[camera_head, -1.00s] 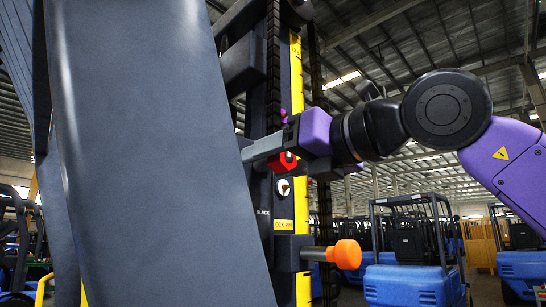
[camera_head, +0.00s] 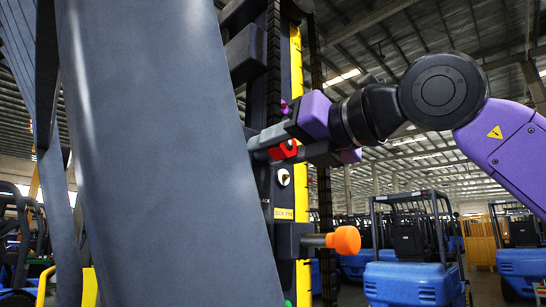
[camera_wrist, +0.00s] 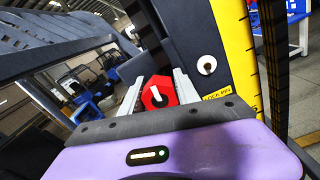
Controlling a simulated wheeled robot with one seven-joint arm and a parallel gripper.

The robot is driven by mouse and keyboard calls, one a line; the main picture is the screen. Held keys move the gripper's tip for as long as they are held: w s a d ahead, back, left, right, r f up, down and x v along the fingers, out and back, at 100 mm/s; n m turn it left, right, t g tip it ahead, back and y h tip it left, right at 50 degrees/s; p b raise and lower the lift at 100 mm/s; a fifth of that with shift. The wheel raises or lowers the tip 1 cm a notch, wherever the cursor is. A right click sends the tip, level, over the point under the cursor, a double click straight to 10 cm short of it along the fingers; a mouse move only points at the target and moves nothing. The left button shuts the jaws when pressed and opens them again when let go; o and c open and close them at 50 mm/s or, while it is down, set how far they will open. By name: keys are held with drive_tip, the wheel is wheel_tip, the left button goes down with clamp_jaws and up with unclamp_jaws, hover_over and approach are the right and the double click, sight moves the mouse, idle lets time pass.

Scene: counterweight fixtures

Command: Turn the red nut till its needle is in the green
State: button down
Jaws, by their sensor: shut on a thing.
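The red nut (camera_wrist: 151,99) sits between the two fingers of my gripper (camera_wrist: 158,95) in the wrist view, with a white mark on its face. In the head view the red nut (camera_head: 284,151) shows between the fingers of my gripper (camera_head: 270,146), at the front of the dark mast. My gripper is shut on it.
An orange-headed knob (camera_head: 345,240) sticks out below, near a yellow "LOCK PIN" label (camera_head: 284,214). A large grey panel (camera_head: 165,160) fills the left and hides part of the mast. A yellow scale strip (camera_head: 297,75) runs up the mast. Blue forklifts (camera_head: 413,280) stand behind.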

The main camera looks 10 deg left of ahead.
sight(289, 145)
drive_tip(key=m+b, duration=0.2)
drive_tip(key=b, duration=0.1)
drive_tip(key=m+b, duration=0.1)
drive_tip(key=m, duration=0.1)
drive_tip(key=shift+f, duration=0.25)
drive_tip(key=shift+r+m+b, duration=0.2)
drive_tip(key=shift+m+b, duration=1.8)
drive_tip(key=shift+m, duration=0.3)
drive_tip(key=c, duration=0.9)
unclamp_jaws()
drive_tip(key=shift+d, duration=0.15)
drive_tip(key=b+v, duration=0.1)
drive_tip(key=v, duration=0.6)
drive_tip(key=shift+s+d+b, duration=0.25)
drive_tip(key=shift+b, duration=0.15)
